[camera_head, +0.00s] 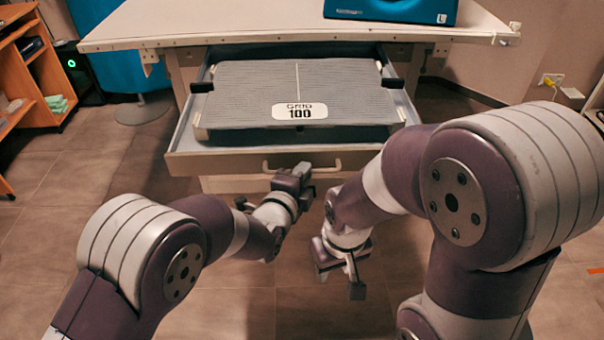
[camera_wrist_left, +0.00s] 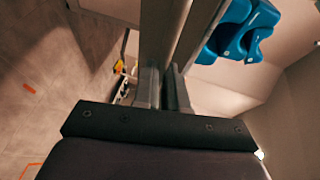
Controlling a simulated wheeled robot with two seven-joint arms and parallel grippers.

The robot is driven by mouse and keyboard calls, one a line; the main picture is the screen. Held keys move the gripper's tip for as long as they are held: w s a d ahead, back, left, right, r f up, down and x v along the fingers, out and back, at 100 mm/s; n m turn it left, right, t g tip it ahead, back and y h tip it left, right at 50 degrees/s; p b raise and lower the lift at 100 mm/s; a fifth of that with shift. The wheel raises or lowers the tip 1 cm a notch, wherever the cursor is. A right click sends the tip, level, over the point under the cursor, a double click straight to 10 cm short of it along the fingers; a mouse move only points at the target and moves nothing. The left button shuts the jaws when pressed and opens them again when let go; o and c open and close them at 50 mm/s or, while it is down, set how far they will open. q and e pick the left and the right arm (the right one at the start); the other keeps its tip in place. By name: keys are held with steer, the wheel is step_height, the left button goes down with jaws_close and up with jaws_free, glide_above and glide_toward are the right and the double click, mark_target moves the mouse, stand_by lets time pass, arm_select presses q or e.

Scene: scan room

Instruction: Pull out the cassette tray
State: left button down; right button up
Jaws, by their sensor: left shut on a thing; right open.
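The cassette tray (camera_head: 225,161) is a pale drawer under a table, and it stands out toward me. A grey ribbed panel labelled "GRID 100" (camera_head: 250,85) lies in it. A bar handle (camera_head: 330,169) runs along the tray's front. My left gripper (camera_head: 302,170) is at the middle of this handle and is shut on it. The left wrist view shows its two fingers (camera_wrist_left: 163,92) close together; the handle's exact place between them is hard to make out. My right gripper (camera_head: 341,275) is open and empty, lower and to the right, apart from the tray.
The white table (camera_head: 250,20) overhangs the tray and bears a blue device (camera_head: 390,10). The tiled floor (camera_head: 120,180) in front of the tray is free.

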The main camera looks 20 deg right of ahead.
arm_select(q)
steer(key=shift+s, duration=0.1)
steer(key=c, duration=1.2)
jaws_free()
steer(key=shift+a, duration=0.1)
steer(key=p+v, duration=0.2)
steer(key=v, duration=1)
steer(key=shift+s+a+p, duration=0.1)
steer(key=shift+s+p, duration=0.15)
steer(key=shift+p, duration=0.1)
